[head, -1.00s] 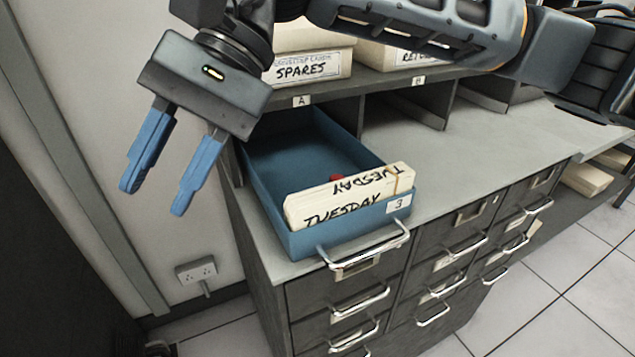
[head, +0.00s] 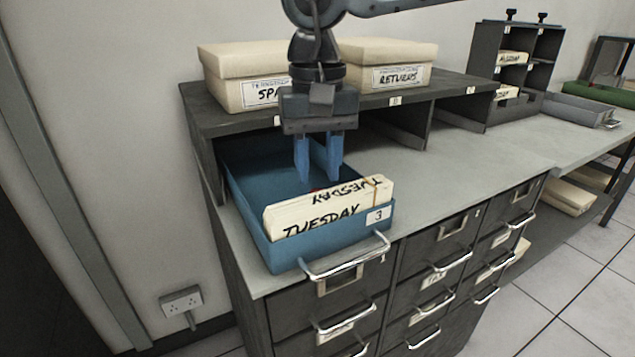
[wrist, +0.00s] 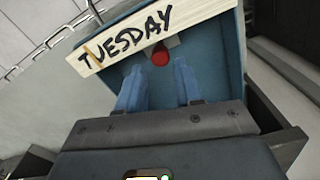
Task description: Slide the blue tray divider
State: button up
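The blue tray (head: 245,205) sits on the cabinet top, partly inside the left bay, with a chrome handle and a "3" label at its front. A block of cards marked TUESDAY (head: 330,208) stands at its front end. A red knob (wrist: 160,55) shows behind the cards in the wrist view, with a small grey piece by it. The divider itself is mostly hidden by the cards and fingers. My gripper (head: 319,178) points down into the tray behind the cards. Its blue fingers are apart and empty, with the knob just beyond and between their tips in the wrist view.
The shelf (head: 375,102) over the bay lies close behind my gripper and carries the SPARES box (head: 240,75) and the RETURNS box (head: 390,65). The counter (head: 440,170) to the right is clear. A wall is close on the left.

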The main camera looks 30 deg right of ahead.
aim_at(316, 189)
jog(key=shift+f, duration=1.6)
grip_shut()
